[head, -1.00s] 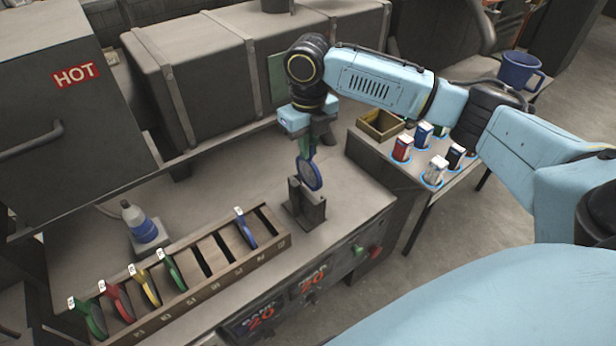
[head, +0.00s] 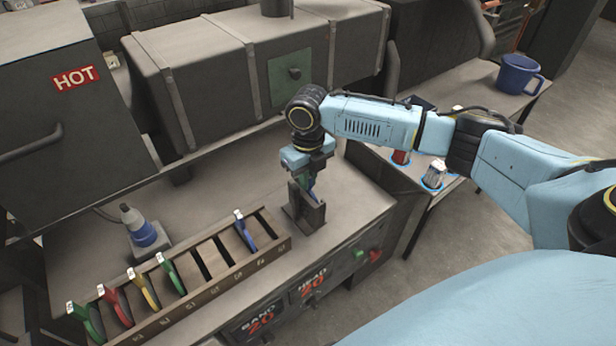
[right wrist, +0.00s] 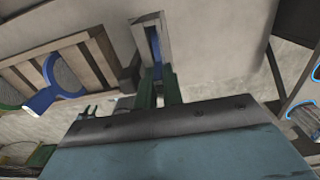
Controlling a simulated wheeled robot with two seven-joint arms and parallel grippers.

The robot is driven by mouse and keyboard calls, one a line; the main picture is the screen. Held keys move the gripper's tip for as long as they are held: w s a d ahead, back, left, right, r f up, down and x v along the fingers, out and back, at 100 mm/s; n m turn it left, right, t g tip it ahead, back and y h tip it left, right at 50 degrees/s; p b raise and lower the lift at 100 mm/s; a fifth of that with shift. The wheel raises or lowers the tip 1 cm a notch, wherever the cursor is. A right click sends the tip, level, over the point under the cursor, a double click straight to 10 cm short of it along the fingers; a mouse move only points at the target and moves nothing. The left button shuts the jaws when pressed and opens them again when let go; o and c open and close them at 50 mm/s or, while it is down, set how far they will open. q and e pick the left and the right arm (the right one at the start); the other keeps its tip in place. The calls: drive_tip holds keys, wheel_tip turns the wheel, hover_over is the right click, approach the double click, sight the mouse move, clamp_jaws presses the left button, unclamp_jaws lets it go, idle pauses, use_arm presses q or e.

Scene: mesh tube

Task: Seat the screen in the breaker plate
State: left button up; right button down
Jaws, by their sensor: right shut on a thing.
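The breaker plate holder (head: 304,222) is a dark grey slotted stand on the bench; it also shows in the right wrist view (right wrist: 138,36). The blue-rimmed screen (head: 313,194) is upright, with its lower part down in the stand's slot and mostly hidden by the stand's walls. In the right wrist view the screen (right wrist: 155,44) shows as a narrow blue strip between those walls. My right gripper (head: 306,179) is right above the stand, shut on the screen's upper end. I cannot tell whether the screen touches the bottom of the slot. My left gripper is not in view.
A slotted rack (head: 215,272) left of the stand holds several coloured screens, with some slots empty. The large HOT machine (head: 75,110) is at the left. A side table at the right carries small boxes and a blue mug (head: 518,74).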

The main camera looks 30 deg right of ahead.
drive_tip(key=c, duration=1.5)
unclamp_jaws()
drive_tip(key=shift+f, duration=0.1)
drive_tip(key=shift+c, duration=0.2)
wheel_tip(320, 180, up, 12)
drive_tip(key=shift+r, duration=0.2)
drive_tip(key=shift+f, duration=0.1)
